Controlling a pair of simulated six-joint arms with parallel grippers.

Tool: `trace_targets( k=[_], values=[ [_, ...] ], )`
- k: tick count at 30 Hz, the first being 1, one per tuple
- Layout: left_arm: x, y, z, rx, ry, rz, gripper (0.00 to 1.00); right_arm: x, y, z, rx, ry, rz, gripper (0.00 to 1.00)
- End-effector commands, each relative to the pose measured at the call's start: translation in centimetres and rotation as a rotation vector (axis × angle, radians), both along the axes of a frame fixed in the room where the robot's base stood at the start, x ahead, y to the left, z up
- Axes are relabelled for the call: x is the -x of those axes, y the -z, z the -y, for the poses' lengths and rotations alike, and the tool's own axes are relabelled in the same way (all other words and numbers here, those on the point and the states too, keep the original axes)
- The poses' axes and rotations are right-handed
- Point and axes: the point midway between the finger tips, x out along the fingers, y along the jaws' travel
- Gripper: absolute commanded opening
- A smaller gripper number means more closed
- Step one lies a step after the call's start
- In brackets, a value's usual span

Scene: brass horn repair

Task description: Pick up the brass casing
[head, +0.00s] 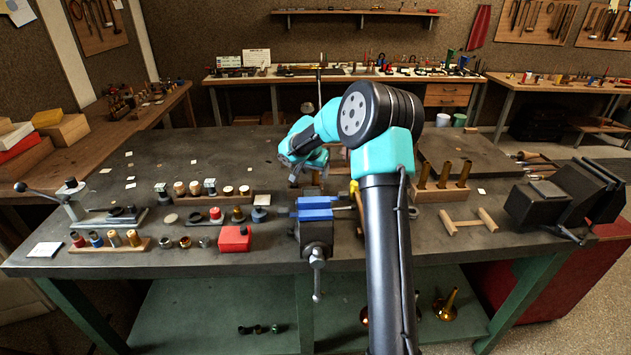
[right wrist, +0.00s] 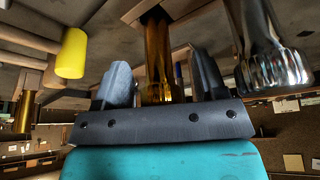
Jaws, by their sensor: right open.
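My right gripper (right wrist: 163,75) is open in the right wrist view, its two dark fingers spread. A brass casing (right wrist: 156,50) shows between them with a visible gap on each side; its lower end is hidden behind the gripper's palm. I cannot tell how deep it sits between the fingers. Several upright brass casings (head: 442,174) stand in a wooden block at the right. My left gripper is not in view.
The vise (head: 316,232) stands at the bench's front edge. A yellow-handled item (right wrist: 71,53) and a shiny metal part (right wrist: 272,60) flank the gripper in the wrist view. A red box (head: 235,239) and small parts lie to the left; a black machine (head: 537,203) stands right.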

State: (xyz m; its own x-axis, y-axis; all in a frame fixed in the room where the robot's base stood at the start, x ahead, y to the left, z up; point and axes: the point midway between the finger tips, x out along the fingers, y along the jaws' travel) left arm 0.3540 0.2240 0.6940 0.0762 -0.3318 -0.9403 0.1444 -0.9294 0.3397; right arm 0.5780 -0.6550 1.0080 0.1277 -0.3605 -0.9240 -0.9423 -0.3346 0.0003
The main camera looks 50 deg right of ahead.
Motion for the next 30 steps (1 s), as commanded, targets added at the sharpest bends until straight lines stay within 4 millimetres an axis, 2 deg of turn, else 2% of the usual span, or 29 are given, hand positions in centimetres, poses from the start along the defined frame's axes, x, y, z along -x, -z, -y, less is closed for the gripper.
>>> trace_targets(
  k=[11,30],
  values=[
    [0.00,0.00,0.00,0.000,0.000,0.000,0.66,0.00,-0.08,-0.02,0.000,0.000,0.000,0.65],
    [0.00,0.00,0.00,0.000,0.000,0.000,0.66,0.00,-0.09,-0.03,0.000,0.000,0.000,0.05]
  ],
)
